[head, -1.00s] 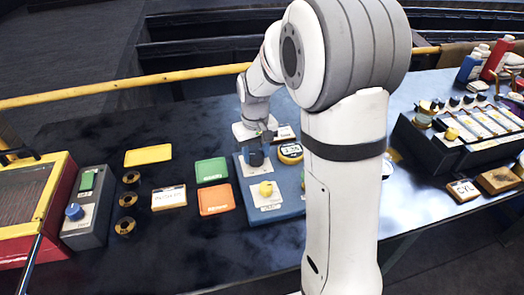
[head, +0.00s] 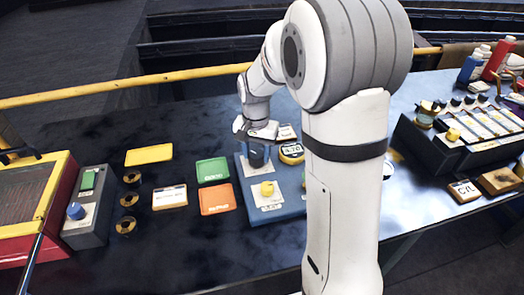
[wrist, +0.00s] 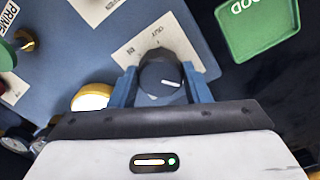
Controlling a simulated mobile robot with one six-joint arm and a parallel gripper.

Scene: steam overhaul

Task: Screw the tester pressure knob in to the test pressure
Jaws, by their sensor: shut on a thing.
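The blue tester (head: 287,211) sits on the dark bench in the head view. Its dark pressure knob (head: 257,158) stands upright at the tester's left rear. In the wrist view the knob (wrist: 161,72) shows a white pointer line and stands on a white label plate. My gripper (wrist: 162,86) has one blue finger on each side of the knob and is shut on it. In the head view my gripper (head: 257,146) comes down on the knob from above. A round yellow-rimmed gauge (head: 291,152) beside it shows digits that look like 4.70.
A grey box with a blue knob (head: 76,211) stands further left. A dark rack (head: 440,150) is at right.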

